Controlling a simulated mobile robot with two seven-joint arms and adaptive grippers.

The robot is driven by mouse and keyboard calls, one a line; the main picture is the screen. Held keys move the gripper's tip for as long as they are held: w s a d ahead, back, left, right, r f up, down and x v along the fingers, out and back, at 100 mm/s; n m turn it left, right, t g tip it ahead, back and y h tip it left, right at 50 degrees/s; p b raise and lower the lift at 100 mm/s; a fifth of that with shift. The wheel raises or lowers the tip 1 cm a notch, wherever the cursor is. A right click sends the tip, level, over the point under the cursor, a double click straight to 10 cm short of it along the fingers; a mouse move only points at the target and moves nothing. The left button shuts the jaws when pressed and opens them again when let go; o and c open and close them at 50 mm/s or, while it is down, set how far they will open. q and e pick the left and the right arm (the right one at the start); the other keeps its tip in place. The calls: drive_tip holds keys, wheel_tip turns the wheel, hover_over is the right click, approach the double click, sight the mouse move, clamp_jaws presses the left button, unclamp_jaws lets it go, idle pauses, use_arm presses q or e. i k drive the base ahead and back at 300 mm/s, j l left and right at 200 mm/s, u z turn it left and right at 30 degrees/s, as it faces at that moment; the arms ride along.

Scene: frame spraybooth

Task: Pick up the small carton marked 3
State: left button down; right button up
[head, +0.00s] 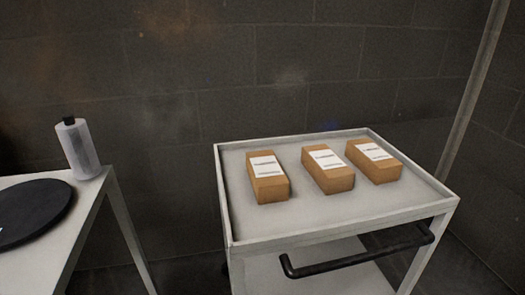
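Three small brown cartons with white labels lie in a row on the top tray of a grey cart (300,232): a left carton (270,190), a middle carton (335,181) and a right carton (383,171). They stand apart from one another. The print on their labels is too small to read, so I cannot tell which one is marked 3. Neither of my grippers shows in the head view.
The cart has a raised rim and a black handle (355,262) at its front. To the left, a white table (90,190) holds a round black disc (32,210) and a white bottle (80,150). A block wall (300,60) stands behind; a pole (475,85) rises at right.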

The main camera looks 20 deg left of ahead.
sight(331, 175)
drive_tip(key=i+j, duration=0.1)
drive_tip(key=j, duration=0.15)
drive_tip(key=l+u, duration=0.45)
drive_tip(key=l, duration=1.1)
drive_tip(key=i+l+u, duration=0.45)
drive_tip(key=i+l, duration=0.15)
drive_tip(key=l, duration=0.3)
